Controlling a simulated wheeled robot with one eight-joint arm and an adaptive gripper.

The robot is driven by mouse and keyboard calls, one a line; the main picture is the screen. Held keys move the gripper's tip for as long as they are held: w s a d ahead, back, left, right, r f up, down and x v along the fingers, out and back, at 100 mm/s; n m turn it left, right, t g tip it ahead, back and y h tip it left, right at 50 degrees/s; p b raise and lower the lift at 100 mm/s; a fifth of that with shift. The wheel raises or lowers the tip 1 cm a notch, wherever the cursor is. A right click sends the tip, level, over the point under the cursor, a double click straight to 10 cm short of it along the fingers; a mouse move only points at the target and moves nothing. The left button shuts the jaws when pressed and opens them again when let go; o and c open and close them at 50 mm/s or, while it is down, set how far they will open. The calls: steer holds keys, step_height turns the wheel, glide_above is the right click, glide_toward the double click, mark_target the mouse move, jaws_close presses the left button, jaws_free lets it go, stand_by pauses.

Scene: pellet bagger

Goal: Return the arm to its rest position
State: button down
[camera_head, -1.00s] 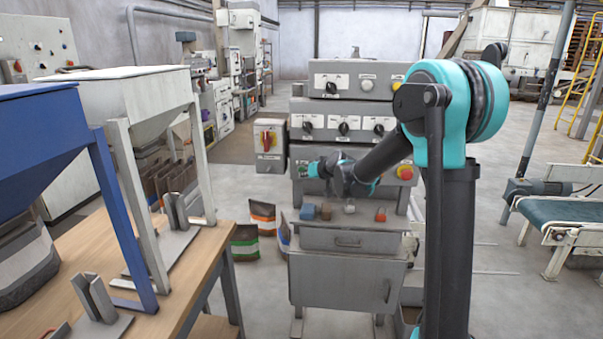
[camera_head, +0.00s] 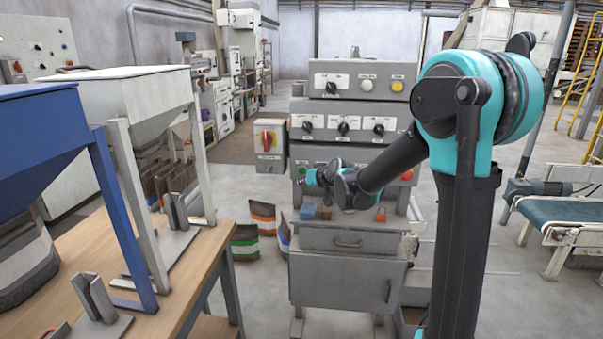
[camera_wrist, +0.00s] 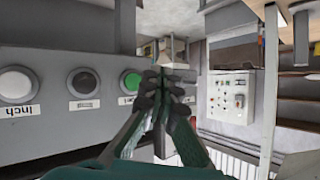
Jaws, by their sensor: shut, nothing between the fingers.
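My gripper (camera_head: 309,177) is in front of the grey control console (camera_head: 345,240), at the left side of its lower panel. In the wrist view my gripper (camera_wrist: 162,84) has its fingers together with nothing between them. A green button (camera_wrist: 131,81) shows just left of the fingertips, and I cannot tell how large the gap is. My teal and black arm reaches from the right of the head view, bent at a high elbow, with the forearm sloping down left across the console.
A ledge on the console holds small items, including a red padlock (camera_head: 380,214). A switch box with a red handle (camera_head: 268,140) is at its left. Hoppers stand on a wooden table (camera_head: 200,262) at left. A conveyor (camera_head: 565,214) is at right; floor between is clear.

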steer(key=shift+s, duration=0.25)
steer(key=s+d+f+m+g+h, duration=0.1)
steer(key=s+d+f+g+h, duration=0.1)
steer(key=s+d+f, duration=0.3)
steer(key=s+d+f+m+g+h, duration=0.2)
steer(key=s+d+f, duration=0.3)
steer(key=s+d, duration=0.8)
steer(key=s+d+f+m+g+h, duration=0.1)
steer(key=s+d+f+h, duration=0.2)
steer(key=s, duration=1.4)
steer(key=d+f, duration=0.3)
steer(key=d, duration=0.3)
steer(key=shift+d+g, duration=0.3)
steer(key=shift+g, duration=0.1)
steer(key=shift+s+r, duration=0.1)
